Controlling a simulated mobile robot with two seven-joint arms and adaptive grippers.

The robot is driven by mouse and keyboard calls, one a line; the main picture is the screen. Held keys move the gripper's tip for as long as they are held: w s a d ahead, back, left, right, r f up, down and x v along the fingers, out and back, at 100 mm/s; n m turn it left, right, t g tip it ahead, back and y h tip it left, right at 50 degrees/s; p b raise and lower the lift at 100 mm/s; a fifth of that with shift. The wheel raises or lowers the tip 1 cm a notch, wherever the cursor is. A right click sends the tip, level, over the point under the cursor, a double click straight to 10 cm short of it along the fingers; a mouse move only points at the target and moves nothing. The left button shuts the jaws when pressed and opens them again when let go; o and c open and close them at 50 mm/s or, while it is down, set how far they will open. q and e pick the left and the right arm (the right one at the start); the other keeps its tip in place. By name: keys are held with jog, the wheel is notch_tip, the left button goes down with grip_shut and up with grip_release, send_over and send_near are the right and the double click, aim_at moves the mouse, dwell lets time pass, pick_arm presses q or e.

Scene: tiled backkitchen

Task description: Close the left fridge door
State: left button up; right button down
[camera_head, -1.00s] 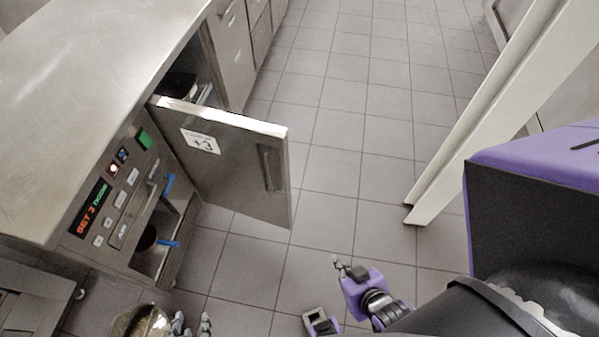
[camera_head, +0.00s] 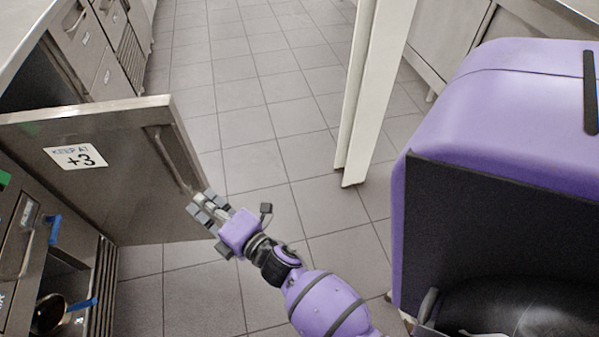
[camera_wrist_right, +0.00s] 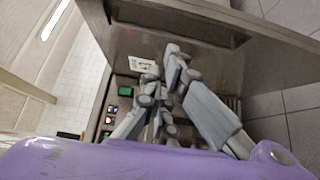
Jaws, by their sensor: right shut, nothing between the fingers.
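The fridge door (camera_head: 120,190) stands open, swung out from the counter unit on the left. It is grey steel, with a white "+3" label and a vertical bar handle (camera_head: 173,160) near its free edge. My right gripper (camera_head: 206,208) is shut and empty at the lower end of the handle, by the door's free edge. I cannot tell whether it touches the door. In the right wrist view the shut fingers (camera_wrist_right: 165,75) point towards the door (camera_wrist_right: 110,45), with the label in sight behind them. My left gripper is out of view.
The open compartment below the control panel holds a dark pan (camera_head: 48,314) with a blue-marked handle. Drawers (camera_head: 82,45) line the unit beyond the door. A white upright post (camera_head: 365,90) stands on the tiled floor to the right. The floor between is clear.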

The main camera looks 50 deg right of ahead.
send_near(172, 164)
jog(key=w+a, duration=0.2)
jog(key=w, duration=0.1)
jog(key=shift+w+d+f, duration=0.1)
jog(key=shift+w+d, duration=0.75)
jog(key=shift+w, duration=0.35)
jog(key=shift+w+d, duration=0.25)
jog(key=shift+d, duration=0.1)
